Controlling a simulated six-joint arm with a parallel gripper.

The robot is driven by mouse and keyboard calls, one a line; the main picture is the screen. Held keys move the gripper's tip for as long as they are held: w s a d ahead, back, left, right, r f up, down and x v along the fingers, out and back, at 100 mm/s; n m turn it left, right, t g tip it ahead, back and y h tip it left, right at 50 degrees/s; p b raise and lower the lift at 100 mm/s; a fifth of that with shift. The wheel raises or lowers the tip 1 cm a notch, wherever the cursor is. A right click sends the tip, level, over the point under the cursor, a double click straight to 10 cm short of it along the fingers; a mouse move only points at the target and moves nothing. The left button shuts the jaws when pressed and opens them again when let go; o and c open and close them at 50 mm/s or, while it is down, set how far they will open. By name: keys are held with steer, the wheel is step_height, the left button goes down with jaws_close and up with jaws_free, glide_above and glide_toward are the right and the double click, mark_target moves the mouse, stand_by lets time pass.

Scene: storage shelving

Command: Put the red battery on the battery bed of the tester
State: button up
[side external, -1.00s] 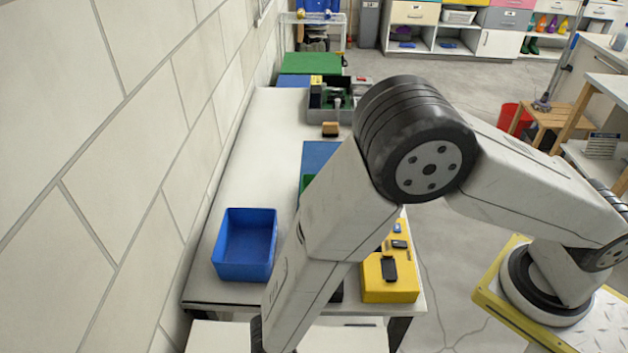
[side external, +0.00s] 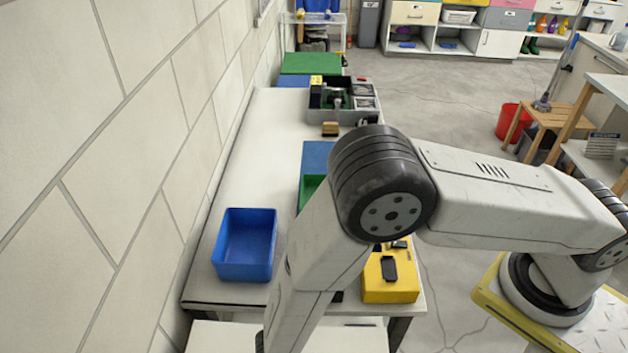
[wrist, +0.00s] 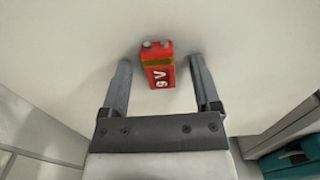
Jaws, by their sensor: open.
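The red battery (wrist: 158,68) shows in the wrist view, marked 9 V, with two terminals at its far end. It lies on a pale surface. My gripper (wrist: 160,63) is open, with one finger on each side of the battery and a gap on both sides. I cannot tell whether the fingertips are level with it. In the side external view the battery and my fingers are out of sight. A yellow box (side external: 402,293) with a black recess on top stands at the table's near right corner; it may be the tester. My arm covers part of it.
A blue bin (side external: 245,262) stands on the white table, left of my arm. A green container (side external: 309,186) and a blue panel (side external: 317,155) are partly behind my arm. A grey tray (side external: 368,116) holds items at the back. A teal thing (wrist: 290,155) is at lower right.

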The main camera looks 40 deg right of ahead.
jaws_close()
steer(key=shift+r, duration=0.15)
stand_by(0.4)
steer(key=shift+r, duration=0.7)
steer(key=s+d+r, duration=0.9)
steer(key=s+r, duration=0.1)
steer(key=r, duration=0.1)
steer(key=shift+d+r, duration=0.15)
steer(key=shift+d, duration=0.2)
